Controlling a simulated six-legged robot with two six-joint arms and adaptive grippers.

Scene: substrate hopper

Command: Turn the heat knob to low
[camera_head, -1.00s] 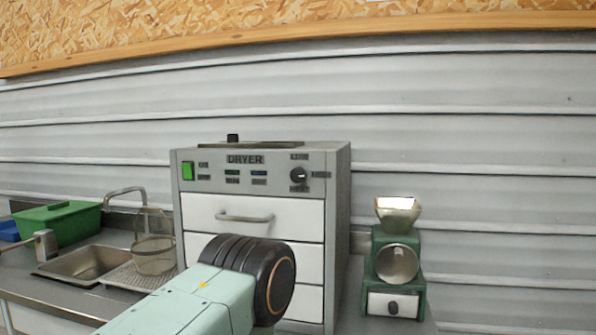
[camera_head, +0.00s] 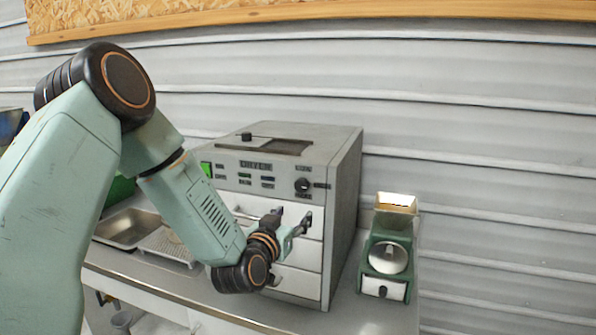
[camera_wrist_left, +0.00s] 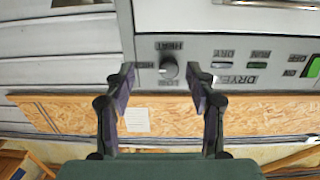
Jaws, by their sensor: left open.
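The heat knob (camera_head: 303,185) is a round dark knob at the upper right of the grey dryer's (camera_head: 343,200) front panel. In the left wrist view, which shows the panel upside down, the heat knob (camera_wrist_left: 168,68) lies between my two fingertips in the picture, with labels around it. Its pointer direction is too small to tell. My left gripper (camera_head: 293,217) is open and empty, in front of the dryer's drawers and a little below the knob. Its spread fingers also show in the left wrist view (camera_wrist_left: 162,74), apart from the knob. My right gripper is not in view.
A green switch (camera_head: 206,169) and small labelled buttons sit left on the panel. A drawer handle (camera_head: 245,214) projects below it. A green machine (camera_head: 389,250) stands right of the dryer; a sink (camera_head: 128,229) lies to the left, partly behind my arm.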

